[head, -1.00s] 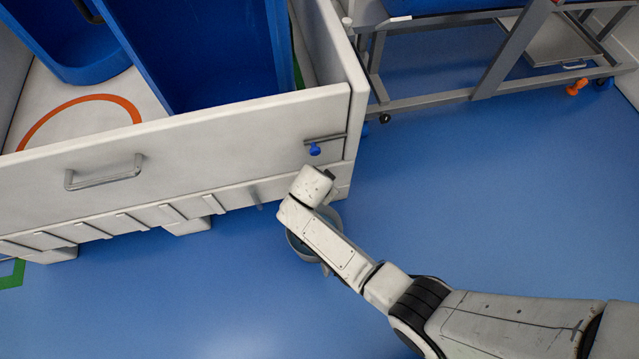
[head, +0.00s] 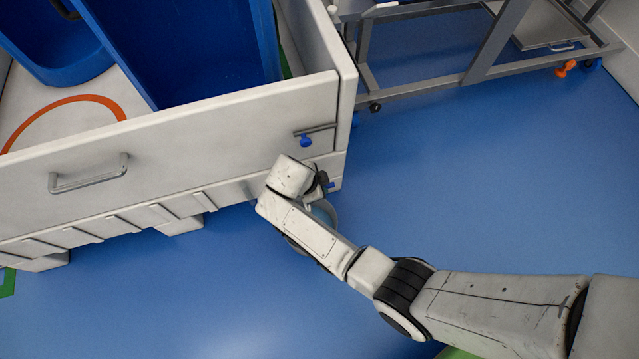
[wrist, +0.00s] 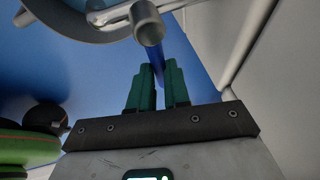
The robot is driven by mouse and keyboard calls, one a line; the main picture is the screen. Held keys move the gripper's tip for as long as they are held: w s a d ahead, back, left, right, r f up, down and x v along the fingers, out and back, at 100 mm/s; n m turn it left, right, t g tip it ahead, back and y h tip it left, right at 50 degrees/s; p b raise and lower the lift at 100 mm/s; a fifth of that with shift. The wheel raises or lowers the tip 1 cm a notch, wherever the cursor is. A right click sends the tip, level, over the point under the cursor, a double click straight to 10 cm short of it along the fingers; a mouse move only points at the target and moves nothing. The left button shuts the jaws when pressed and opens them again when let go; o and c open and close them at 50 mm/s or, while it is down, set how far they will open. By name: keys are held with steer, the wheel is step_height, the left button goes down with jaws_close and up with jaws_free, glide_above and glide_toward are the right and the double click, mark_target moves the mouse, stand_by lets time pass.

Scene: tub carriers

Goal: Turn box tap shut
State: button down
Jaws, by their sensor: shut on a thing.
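The box (head: 200,140) is a large pale crate with a front wall, at the left of the head view. In the wrist view the green fingers of my gripper (wrist: 158,78) are closed around a slim blue tap handle (wrist: 160,62), which hangs from a grey round tap body (wrist: 147,22). In the head view my wrist covers most of the tap low at the box's right front corner, and my fingers are hidden. How far the tap is turned cannot be told.
A round grey bucket (head: 326,213) stands on the floor under my wrist, partly covered. A grey metal frame (head: 440,88) stands behind. Blue floor at right is clear.

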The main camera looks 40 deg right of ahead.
stand_by(0.4)
steer(key=c, duration=1.1)
jaws_free()
steer(key=p+v, duration=0.4)
steer(key=v, duration=0.6)
steer(key=shift+a+r, duration=0.2)
steer(key=shift+r, duration=0.15)
